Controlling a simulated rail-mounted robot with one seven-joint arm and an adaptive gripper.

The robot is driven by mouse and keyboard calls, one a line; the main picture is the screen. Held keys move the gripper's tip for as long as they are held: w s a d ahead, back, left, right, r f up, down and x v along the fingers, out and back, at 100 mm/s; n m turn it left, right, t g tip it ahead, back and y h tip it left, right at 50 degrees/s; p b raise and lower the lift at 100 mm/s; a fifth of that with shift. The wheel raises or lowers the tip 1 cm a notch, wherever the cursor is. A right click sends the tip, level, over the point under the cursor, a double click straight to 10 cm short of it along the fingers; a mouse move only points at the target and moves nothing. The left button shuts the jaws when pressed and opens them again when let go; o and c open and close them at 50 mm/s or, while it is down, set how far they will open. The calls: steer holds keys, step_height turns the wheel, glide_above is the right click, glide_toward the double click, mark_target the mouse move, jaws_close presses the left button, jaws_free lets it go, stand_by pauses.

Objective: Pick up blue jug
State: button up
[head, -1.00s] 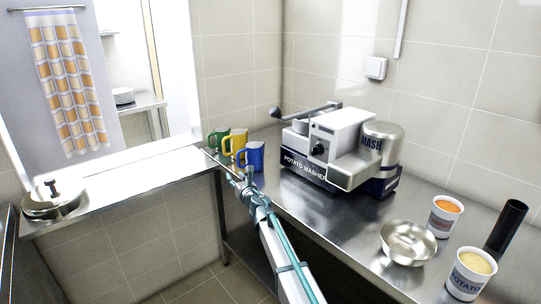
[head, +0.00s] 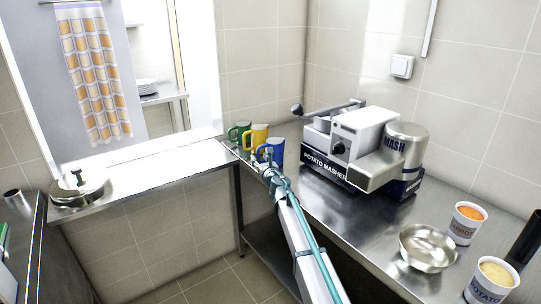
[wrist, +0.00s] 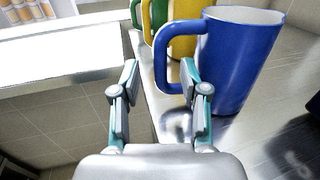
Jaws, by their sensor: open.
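The blue jug (head: 277,150) stands upright on the steel counter, nearest to me in a row with a yellow jug (head: 256,136) and a green jug (head: 238,132). In the wrist view the blue jug (wrist: 238,62) is close ahead on the right, its handle (wrist: 172,60) turned to the left. My gripper (wrist: 165,85) is open and empty. Its two fingertips sit apart just short of the handle, with the right fingertip overlapping the jug's side in the picture. I cannot tell whether it touches. In the head view my gripper (head: 266,168) partly covers the jug's lower part.
The potato masher machine (head: 355,150) stands right of the jugs. A metal bowl (head: 428,248), a carrot tub (head: 466,224) and a potato tub (head: 491,282) are further right. A lidded pan (head: 80,190) sits on the left ledge.

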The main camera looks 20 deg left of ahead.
mark_target(258, 149)
steer(key=x, duration=0.3)
steer(key=shift+d, duration=0.1)
jaws_close()
stand_by(0.4)
steer(key=shift+r+p, duration=0.35)
steer(key=shift+r, duration=0.15)
step_height(258, 149, up, 2)
steer(key=shift+r+p, duration=0.25)
steer(key=shift+p, duration=0.45)
steer(key=s+d+r+p, duration=0.4)
steer(key=s+d+r, duration=0.5)
steer(key=s, duration=0.1)
steer(key=shift+s+d+p, duration=0.15)
steer(key=shift+s+p, duration=0.15)
